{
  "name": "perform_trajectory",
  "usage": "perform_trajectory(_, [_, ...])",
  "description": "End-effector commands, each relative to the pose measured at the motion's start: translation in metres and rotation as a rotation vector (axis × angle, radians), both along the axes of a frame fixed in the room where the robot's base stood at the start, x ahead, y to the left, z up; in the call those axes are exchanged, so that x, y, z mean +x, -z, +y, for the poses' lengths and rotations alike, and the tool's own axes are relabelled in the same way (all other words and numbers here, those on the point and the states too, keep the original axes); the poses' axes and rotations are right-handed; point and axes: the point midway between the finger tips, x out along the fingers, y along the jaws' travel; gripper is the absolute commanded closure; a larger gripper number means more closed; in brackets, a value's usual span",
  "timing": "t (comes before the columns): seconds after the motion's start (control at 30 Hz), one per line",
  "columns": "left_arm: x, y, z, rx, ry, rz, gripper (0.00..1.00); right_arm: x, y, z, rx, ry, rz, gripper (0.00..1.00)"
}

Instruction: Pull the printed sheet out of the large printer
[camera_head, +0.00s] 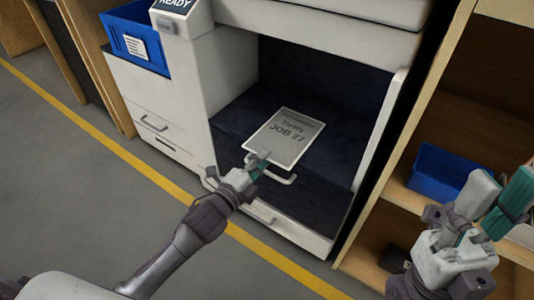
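A handle (281,179) sits on the printer front just below the sheet. A blue bin (136,41) with a label stands left on the printer. A wooden shelf (403,197) with a blue bin (440,172) is at the right, behind my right gripper. The grey floor at left is clear.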

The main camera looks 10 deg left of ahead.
Motion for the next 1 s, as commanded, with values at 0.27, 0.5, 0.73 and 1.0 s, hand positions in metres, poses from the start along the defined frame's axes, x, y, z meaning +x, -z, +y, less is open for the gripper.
perform_trajectory(0.27, [0.0,0.0,0.0,0.0,0.0,0.0,0.85,0.001,0.001,0.0,-0.002,0.0,0.002,0.6])
perform_trajectory(0.5, [0.0,0.0,0.0,0.0,0.0,0.0,1.0,0.001,0.001,0.0,-0.002,0.0,0.004,0.6])
perform_trajectory(0.73, [-0.003,0.0,0.001,-0.001,0.0,0.001,1.0,0.002,0.0,0.0,-0.003,0.0,0.002,0.6])
perform_trajectory(1.0, [-0.023,0.001,0.008,0.0,-0.001,0.003,1.0,-0.001,-0.003,0.0,0.002,0.001,0.004,0.6])
